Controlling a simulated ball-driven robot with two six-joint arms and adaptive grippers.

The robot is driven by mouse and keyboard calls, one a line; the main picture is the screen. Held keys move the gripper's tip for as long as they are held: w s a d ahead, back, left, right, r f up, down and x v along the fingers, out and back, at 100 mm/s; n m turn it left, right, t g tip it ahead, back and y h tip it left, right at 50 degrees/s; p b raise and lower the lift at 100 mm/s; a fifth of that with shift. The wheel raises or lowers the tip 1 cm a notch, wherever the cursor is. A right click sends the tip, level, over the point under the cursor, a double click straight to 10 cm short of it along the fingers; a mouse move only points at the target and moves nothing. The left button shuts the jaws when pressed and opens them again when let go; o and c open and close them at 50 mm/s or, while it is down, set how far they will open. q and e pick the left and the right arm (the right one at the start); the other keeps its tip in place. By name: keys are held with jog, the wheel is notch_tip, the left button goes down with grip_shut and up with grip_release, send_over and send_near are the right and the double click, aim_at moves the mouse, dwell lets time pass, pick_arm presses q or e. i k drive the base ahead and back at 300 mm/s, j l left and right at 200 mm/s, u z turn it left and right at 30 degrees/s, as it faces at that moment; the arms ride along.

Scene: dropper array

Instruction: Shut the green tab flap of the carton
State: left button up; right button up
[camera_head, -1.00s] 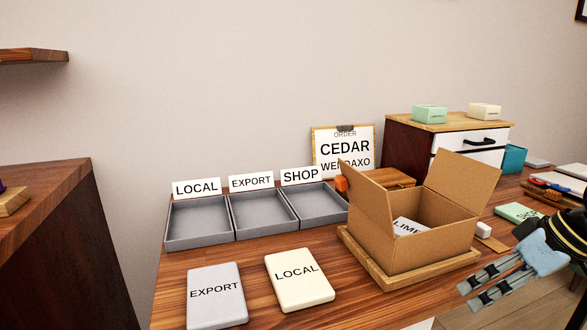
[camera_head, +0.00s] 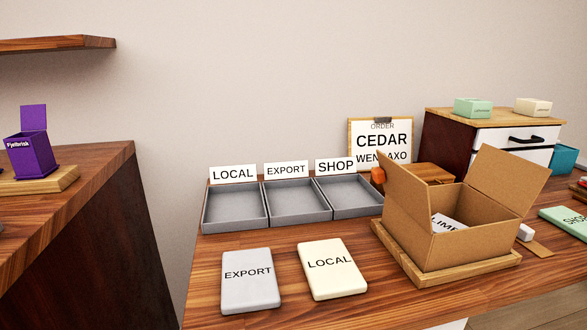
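The open cardboard carton (camera_head: 468,231) sits on a wooden board (camera_head: 412,262) at the right of the table. One flap (camera_head: 403,192) stands up on its left side and another flap (camera_head: 510,182) leans up and outward on its right. An orange tab (camera_head: 378,175) shows at the left flap's edge. I see no green tab on the carton; any such flap is hidden or out of sight. A white item (camera_head: 447,222) lettered LIME, partly cut off, lies inside. Neither gripper is in view.
Grey trays (camera_head: 297,202) marked LOCAL, EXPORT and SHOP stand left of the carton. EXPORT (camera_head: 250,281) and LOCAL (camera_head: 331,268) cards lie in front. An order board (camera_head: 380,143) and a drawer cabinet (camera_head: 490,137) stand behind. A purple box (camera_head: 30,155) is on the left counter.

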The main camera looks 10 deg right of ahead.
aim_at(515, 182)
jog(key=l+u, duration=0.1)
jog(key=l, duration=0.4)
jog(key=l+u, duration=0.1)
jog(key=l, duration=0.4)
jog(key=l+u, duration=0.1)
jog(key=l, duration=0.4)
jog(key=k+l+u, duration=0.1)
jog(key=l, duration=0.35)
jog(key=k+l, duration=0.1)
jog(key=l, duration=0.4)
jog(key=k+l+u, duration=0.15)
jog(key=l, duration=0.35)
jog(key=l+u, duration=0.1)
jog(key=l, duration=0.35)
